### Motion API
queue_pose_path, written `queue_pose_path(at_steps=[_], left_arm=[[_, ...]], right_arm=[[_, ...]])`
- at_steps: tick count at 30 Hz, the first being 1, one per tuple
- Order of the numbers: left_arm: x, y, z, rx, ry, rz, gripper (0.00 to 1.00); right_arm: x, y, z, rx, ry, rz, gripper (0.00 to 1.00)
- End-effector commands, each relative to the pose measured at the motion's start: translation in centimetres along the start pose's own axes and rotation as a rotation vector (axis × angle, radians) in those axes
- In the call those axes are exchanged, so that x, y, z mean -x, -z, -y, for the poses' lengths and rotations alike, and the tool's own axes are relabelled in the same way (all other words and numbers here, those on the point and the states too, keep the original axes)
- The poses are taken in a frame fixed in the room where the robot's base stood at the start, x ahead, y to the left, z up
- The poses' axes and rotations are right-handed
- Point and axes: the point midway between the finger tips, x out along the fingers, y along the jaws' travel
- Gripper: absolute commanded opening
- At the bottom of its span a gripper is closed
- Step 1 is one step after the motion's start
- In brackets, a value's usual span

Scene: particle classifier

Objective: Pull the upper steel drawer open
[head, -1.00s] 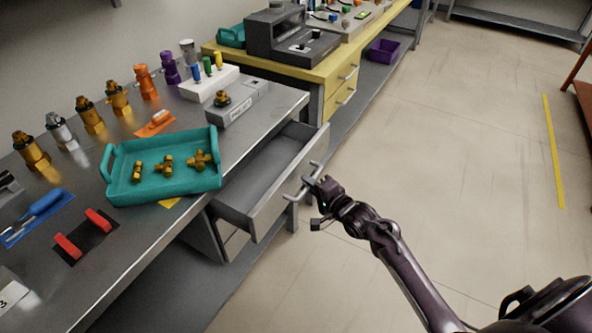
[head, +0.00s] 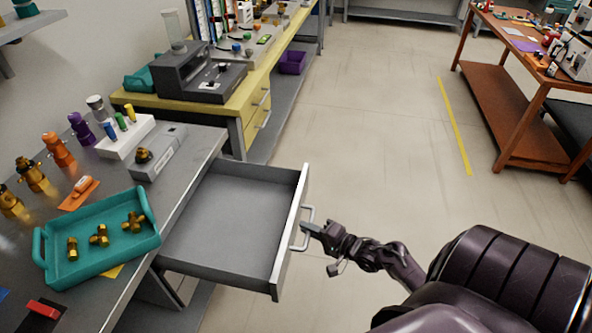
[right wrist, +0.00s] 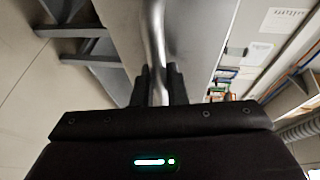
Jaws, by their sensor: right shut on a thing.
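The upper steel drawer (head: 222,222) is pulled well out of the steel bench in the head view, and its inside looks empty. Its front carries a bar handle (head: 308,228). My right gripper (head: 309,230) is shut on that handle. In the right wrist view the two fingers (right wrist: 160,88) stand on either side of the handle bar (right wrist: 157,45). My left gripper is not in view.
A teal tray (head: 98,268) with brass fittings stands on the steel bench (head: 182,178) near its edge. A yellow bench (head: 232,108) with a grey machine stands behind. An orange table (head: 500,95) is at the right. The floor between them is clear.

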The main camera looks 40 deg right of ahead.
Motion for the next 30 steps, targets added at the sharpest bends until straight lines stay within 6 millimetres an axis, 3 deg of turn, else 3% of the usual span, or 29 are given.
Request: queue_pose_path(at_steps=[13, 14, 18, 26, 30], left_arm=[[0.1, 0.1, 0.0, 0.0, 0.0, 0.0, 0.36], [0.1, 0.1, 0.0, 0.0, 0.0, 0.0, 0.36], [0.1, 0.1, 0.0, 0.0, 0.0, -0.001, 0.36], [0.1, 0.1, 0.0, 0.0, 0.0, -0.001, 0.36], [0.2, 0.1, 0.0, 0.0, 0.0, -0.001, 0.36]], right_arm=[[0.4, 0.1, -0.2, -0.002, -0.001, 0.002, 0.0], [0.4, 0.1, -0.2, -0.002, -0.001, 0.002, 0.16], [0.4, 0.1, -0.2, -0.001, -0.001, 0.001, 0.34], [0.5, 0.1, -0.1, 0.0, 0.0, 0.0, 0.34], [1.7, 0.1, -0.3, -0.002, -0.003, 0.001, 0.34]])
